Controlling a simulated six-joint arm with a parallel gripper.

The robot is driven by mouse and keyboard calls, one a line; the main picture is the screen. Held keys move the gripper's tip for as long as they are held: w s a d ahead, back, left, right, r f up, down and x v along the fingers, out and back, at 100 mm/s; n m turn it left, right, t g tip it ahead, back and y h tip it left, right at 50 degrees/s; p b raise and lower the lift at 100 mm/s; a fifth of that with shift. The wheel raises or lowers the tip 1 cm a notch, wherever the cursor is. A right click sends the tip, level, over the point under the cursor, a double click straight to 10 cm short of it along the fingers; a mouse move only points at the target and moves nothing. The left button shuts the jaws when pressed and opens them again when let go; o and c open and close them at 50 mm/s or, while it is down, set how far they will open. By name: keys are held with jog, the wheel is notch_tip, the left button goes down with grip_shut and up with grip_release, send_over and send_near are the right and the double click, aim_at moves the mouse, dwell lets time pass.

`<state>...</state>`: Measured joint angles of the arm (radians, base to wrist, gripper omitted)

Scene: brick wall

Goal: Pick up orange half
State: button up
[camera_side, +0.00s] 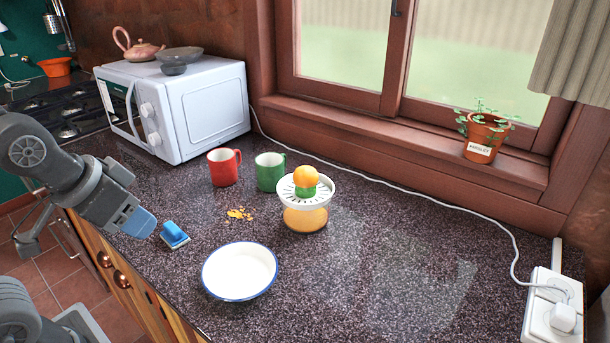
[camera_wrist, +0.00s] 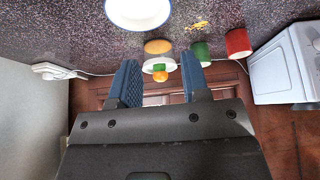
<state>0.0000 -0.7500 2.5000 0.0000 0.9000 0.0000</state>
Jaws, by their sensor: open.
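The orange half (camera_side: 306,176) sits dome up on the green cone (camera_side: 304,191) of a white citrus juicer (camera_side: 325,190), whose lower bowl looks orange. In the wrist view the orange half (camera_wrist: 160,76) shows upside down, in the gap between the fingertips but farther away. My gripper (camera_side: 140,222) is at the left of the counter in the side view, well apart from the juicer, beside a small blue-handled scrubber (camera_side: 174,235). In the wrist view my gripper (camera_wrist: 160,78) has two blue fingers spread apart with nothing between them.
A red mug (camera_side: 223,168) and a green mug (camera_side: 269,172) stand left of the juicer. A white bowl (camera_side: 239,271) and yellow crumbs (camera_side: 239,214) lie in front. A white microwave (camera_side: 205,105) stands behind left. A cable (camera_side: 430,199) runs along the window.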

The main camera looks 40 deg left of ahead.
jog(key=shift+o, duration=0.4)
jog(key=o, duration=0.8)
